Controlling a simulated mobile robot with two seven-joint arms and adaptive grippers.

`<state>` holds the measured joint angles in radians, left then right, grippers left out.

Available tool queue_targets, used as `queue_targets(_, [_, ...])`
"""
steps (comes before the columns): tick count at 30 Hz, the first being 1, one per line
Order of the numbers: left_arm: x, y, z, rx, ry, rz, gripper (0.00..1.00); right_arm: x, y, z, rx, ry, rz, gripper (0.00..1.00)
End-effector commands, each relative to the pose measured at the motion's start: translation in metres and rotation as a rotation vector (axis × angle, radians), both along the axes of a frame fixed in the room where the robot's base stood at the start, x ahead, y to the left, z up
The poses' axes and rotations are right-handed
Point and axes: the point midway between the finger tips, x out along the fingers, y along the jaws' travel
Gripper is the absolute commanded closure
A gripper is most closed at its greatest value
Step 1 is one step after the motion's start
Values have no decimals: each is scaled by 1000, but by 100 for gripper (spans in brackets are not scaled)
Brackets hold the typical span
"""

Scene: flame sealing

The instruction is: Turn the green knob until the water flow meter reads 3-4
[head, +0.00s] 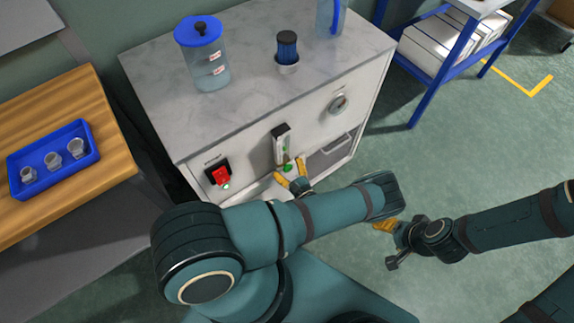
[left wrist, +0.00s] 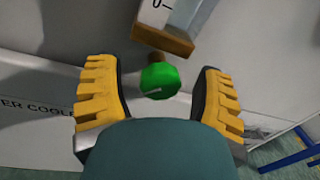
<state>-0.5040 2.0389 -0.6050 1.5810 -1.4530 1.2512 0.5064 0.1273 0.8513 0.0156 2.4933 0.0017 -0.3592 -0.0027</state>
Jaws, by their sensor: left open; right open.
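The green knob (head: 288,168) sits on the front of the white cabinet, just below the water flow meter (head: 281,145). In the left wrist view the knob (left wrist: 160,81) shows a pale line on its face, and only the lower end of the meter (left wrist: 170,22) is in frame. The meter's reading is too small to tell. My left gripper (head: 293,179) is open at the knob; in the left wrist view its yellow fingers (left wrist: 160,105) stand on either side of the knob, apart from it. My right gripper (head: 385,226) is over the floor, away from the cabinet.
A red switch (head: 221,175) with a green light and a round gauge (head: 338,104) are on the cabinet front (head: 250,150). A blue-lidded container (head: 204,55) stands on top. A blue tray (head: 90,157) with small cups lies on the wooden table. A blue-framed cart (head: 440,70) stands at right.

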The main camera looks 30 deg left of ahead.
Motion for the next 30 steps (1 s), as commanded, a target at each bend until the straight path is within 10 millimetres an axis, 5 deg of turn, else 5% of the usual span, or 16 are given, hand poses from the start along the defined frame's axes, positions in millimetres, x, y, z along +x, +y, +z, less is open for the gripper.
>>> queue_targets(6, [0,0,0,0,0,0,34,0,0,0,0,0,0,33])
queue_targets(12, [0,0,0,0,1,0,100,0,0,0,0,0,0,33])
queue_targets(30, [1,0,1,129,307,1,100,0,0,0,0,0,0,33])
